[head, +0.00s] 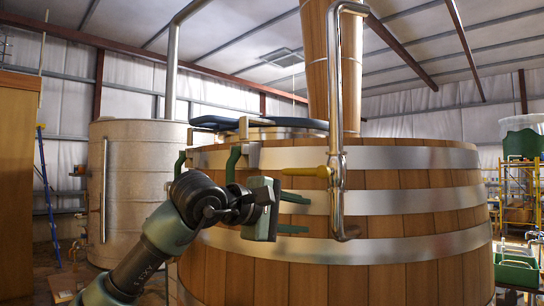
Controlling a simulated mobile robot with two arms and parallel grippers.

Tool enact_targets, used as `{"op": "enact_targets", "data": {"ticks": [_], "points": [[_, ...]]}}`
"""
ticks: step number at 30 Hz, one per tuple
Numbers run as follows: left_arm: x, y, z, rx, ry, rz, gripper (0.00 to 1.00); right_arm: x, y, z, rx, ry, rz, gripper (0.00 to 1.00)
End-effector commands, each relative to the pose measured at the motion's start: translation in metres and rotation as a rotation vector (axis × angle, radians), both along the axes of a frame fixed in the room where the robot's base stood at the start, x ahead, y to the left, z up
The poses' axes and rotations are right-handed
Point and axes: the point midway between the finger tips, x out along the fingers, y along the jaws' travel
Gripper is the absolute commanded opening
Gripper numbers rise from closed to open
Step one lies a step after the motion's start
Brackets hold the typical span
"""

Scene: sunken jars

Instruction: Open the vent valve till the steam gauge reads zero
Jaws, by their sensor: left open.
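A yellow lever handle (305,171) sticks out to the left from a vertical steel pipe (337,205) in front of a large wooden vat (400,213). It lies about level. I cannot tell for certain whether it is the vent valve. No steam gauge can be made out. My left gripper (305,214) is open and empty, with its two green fingers pointing right, one above the other. It is below the yellow handle, apart from it in the picture, and left of the pipe. My right gripper is not in view.
A steel tank (135,178) stands left of the vat, with a blue ladder (47,185) further left. Green brackets (233,160) stick out at the vat's upper left rim. Yellow scaffolding (516,190) and green crates (516,272) are at the far right.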

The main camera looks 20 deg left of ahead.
Motion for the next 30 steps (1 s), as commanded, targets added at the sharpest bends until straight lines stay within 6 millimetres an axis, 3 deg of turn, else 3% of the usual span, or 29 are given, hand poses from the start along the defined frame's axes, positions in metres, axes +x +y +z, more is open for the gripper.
{"op": "enact_targets", "data": {"ticks": [1,3,7,14,22,30], "points": [[-0.004,0.015,0.028,-0.003,-0.061,0.018,0.41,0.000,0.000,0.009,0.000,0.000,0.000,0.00],[-0.009,0.030,0.054,-0.004,-0.133,0.035,0.41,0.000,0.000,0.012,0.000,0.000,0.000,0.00],[-0.016,0.047,0.081,-0.002,-0.211,0.055,0.41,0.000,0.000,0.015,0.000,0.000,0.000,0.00],[-0.007,0.047,0.089,-0.002,-0.230,0.060,0.41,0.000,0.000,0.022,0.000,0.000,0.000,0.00],[0.029,0.033,0.089,-0.002,-0.226,0.059,0.41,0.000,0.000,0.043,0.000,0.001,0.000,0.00],[0.033,0.032,0.087,-0.002,-0.227,0.060,0.41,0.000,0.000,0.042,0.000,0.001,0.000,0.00]]}}
